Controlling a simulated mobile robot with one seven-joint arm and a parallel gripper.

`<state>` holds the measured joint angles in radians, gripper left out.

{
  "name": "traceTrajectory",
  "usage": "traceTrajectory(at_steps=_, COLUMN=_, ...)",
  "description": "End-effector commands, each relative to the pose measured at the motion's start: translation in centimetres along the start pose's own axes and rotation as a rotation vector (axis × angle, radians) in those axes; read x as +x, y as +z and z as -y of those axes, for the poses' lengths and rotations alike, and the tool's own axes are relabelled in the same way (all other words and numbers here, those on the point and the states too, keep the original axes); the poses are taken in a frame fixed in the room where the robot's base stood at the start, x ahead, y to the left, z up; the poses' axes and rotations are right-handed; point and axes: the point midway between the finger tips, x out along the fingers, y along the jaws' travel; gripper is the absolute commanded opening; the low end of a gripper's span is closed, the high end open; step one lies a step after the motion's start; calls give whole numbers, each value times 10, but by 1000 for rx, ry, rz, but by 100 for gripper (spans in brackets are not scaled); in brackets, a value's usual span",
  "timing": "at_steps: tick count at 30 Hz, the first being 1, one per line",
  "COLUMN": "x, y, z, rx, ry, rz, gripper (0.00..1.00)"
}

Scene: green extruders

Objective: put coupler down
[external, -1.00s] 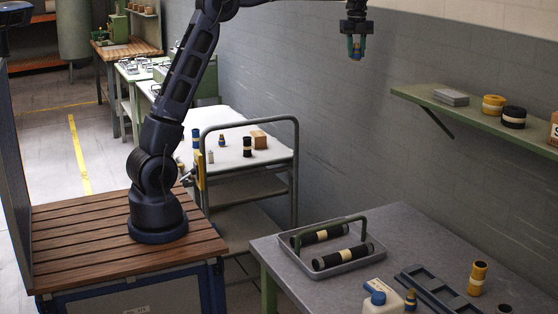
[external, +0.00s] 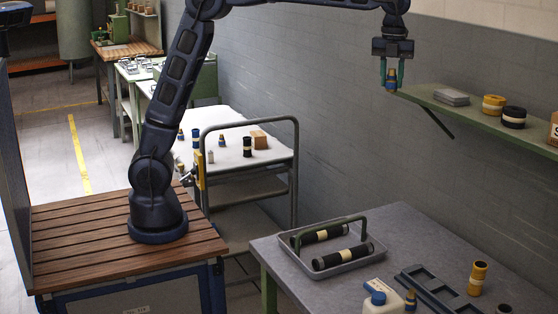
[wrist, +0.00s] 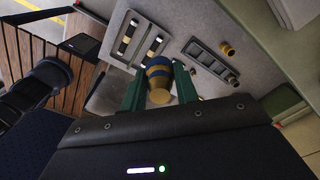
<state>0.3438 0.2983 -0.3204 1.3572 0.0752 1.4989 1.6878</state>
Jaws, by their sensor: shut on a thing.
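The coupler (external: 391,79) is a small blue and yellow-tan piece. My gripper (external: 391,80) is shut on it, with one green finger on each side. It is held in the air, in front of the left end of the wall shelf in the external view. In the wrist view the coupler (wrist: 158,78) sits between the green fingers, and my gripper (wrist: 155,88) points down toward the grey table. A similar blue and tan piece (external: 410,299) stands on the grey table next to a white bottle.
The grey table (external: 420,245) holds a tray (external: 368,252) with two black cylinders, a slotted dark rack (external: 440,292), a white bottle (external: 382,299) and a yellow cylinder (external: 478,277). The green wall shelf (external: 455,109) carries rolls. A trolley (external: 225,157) holds several small parts.

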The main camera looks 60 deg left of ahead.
Motion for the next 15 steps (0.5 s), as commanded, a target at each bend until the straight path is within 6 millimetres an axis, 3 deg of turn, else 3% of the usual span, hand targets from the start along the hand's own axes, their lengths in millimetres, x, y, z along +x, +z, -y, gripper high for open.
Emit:
traceTrajectory(at_steps=1, x=0, y=-25, z=1, rx=32, ry=1, rz=1, gripper=3)
traceTrajectory(at_steps=3, x=2, y=-56, z=2, rx=71, ry=2, rz=2, gripper=3)
traceTrajectory(at_steps=15, x=7, y=-226, z=-21, rx=289, ry=6, rz=9, gripper=3)
